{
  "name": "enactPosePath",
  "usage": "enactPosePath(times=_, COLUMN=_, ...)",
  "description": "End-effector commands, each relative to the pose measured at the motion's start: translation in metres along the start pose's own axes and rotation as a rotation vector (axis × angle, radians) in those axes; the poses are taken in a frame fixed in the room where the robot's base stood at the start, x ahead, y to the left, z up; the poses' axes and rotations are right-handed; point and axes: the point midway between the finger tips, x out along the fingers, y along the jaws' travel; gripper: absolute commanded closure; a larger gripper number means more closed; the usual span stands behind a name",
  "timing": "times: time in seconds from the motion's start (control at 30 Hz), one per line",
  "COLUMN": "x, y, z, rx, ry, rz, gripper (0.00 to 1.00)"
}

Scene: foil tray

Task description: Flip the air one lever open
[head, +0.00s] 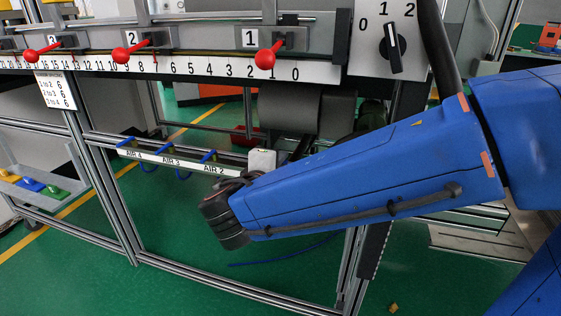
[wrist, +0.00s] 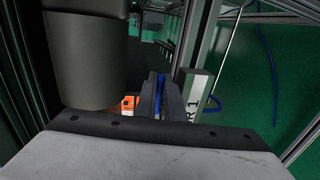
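The air bar carries a white label strip (head: 160,158) with several blue levers; AIR 4, AIR 3 and AIR 2 show in the head view. The AIR 1 end is hidden there behind my arm and gripper. In the wrist view the end of a label reading "R 1" (wrist: 197,108) is just right of my gripper (wrist: 160,98). A blue piece (wrist: 160,82), likely the air one lever, shows between the dark fingers. The fingers stand close on both sides of it; contact cannot be made out.
A dark grey cylinder (wrist: 82,60) is close on the left in the wrist view. Metal frame posts (head: 100,200) and a numbered rail with red knobs (head: 266,58) stand around and above. A blue hose (wrist: 268,60) hangs at the right. Green floor lies below.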

Motion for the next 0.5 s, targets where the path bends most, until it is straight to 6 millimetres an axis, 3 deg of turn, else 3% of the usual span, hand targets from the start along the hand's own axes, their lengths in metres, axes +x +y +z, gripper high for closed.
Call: enactPosePath(times=0.5, x=-0.0052, y=-0.0018, z=-0.0018, rx=0.023, ry=-0.117, rz=-0.001, gripper=1.0)
